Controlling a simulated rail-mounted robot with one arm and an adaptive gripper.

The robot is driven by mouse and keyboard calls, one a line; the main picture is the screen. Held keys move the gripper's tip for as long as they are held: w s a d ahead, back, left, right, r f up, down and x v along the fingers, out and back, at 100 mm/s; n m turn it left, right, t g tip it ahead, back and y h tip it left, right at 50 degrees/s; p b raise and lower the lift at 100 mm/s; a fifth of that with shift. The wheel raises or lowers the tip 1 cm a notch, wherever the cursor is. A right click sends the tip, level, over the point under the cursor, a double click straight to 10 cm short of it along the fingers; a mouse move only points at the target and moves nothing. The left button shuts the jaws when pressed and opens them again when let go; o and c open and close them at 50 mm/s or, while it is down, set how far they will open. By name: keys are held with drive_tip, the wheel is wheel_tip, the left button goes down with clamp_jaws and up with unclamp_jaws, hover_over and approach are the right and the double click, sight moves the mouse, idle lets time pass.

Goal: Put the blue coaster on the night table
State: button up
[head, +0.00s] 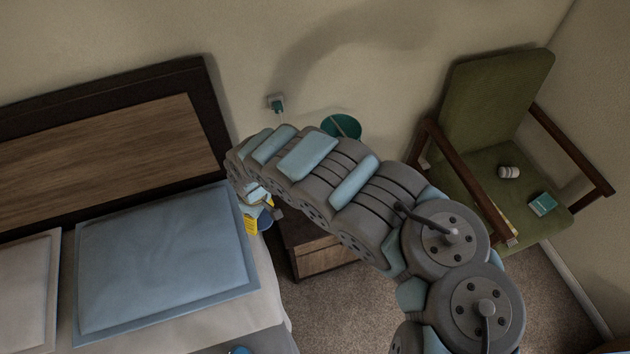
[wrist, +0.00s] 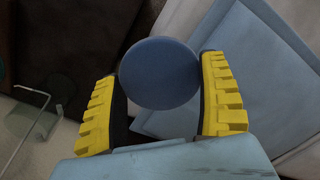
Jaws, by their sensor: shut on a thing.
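The blue coaster (wrist: 160,74) is a round, dark blue disc between the two yellow-padded fingers of my gripper (wrist: 162,82) in the wrist view. The fingers are shut on its opposite edges. In the head view my gripper (head: 257,218) is at the right edge of the bed, beside the blue pillow, and the arm hides much of it. The night table (head: 318,258) is a brown wooden cabinet right of the bed. My arm covers most of its top in the head view.
The blue pillow (head: 165,262) lies on the bed beneath a dark headboard (head: 110,140). A teal round thing (head: 341,126) shows behind my arm. A green armchair (head: 490,110) at the right holds a white bottle (head: 508,172) and a teal box (head: 542,204).

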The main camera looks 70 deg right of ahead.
drive_tip(key=s+d+f+p, duration=0.1)
drive_tip(key=s+d+f, duration=0.15)
drive_tip(key=s, duration=0.65)
drive_tip(key=s+d+f, duration=0.2)
drive_tip(key=s+f, duration=0.2)
drive_tip(key=s, duration=0.4)
drive_tip(key=b, duration=1.6)
hover_over(306, 216)
drive_tip(key=a, duration=0.1)
drive_tip(key=f, duration=0.8)
drive_tip(key=shift+s+f, duration=0.25)
drive_tip(key=shift+f, duration=0.05)
drive_tip(key=shift+w+d+f, duration=0.15)
drive_tip(key=shift+w+d, duration=0.05)
drive_tip(key=shift+d, duration=0.05)
drive_tip(key=shift+d+f+b, duration=0.15)
drive_tip(key=shift+f+b, duration=0.35)
drive_tip(key=shift+f, duration=1.25)
drive_tip(key=shift+f, duration=0.1)
drive_tip(key=o, duration=0.9)
